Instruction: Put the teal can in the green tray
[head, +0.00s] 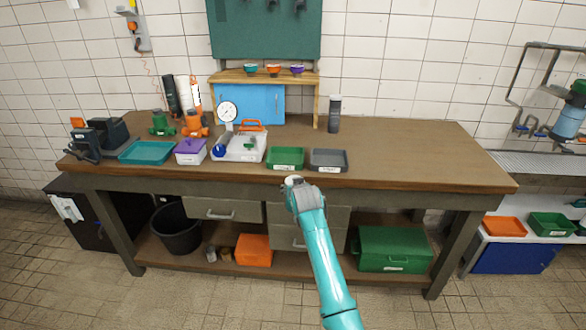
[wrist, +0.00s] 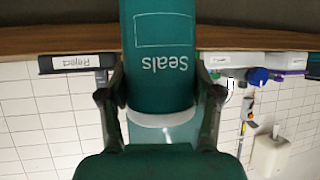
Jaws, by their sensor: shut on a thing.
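The teal can (wrist: 160,65), lettered "Seals", is held between the two fingers of my gripper (wrist: 161,98) in the wrist view, which looks upside down. The fingers touch it on both sides. In the head view my arm's end (head: 293,185) is in front of the bench's front edge, just below the green tray; the can cannot be made out clearly there. The green tray (head: 285,165) stands near the front edge of the bench top and looks empty. In the wrist view the can hides the place where the tray would show.
A dark grey tray (head: 328,168), labelled "Reject" in the wrist view (wrist: 76,63), stands right of the green tray. A white tray (head: 230,156) with items stands left, then a purple-lidded box (head: 191,146) and teal tray (head: 146,160). The bench's right side (head: 420,155) is clear.

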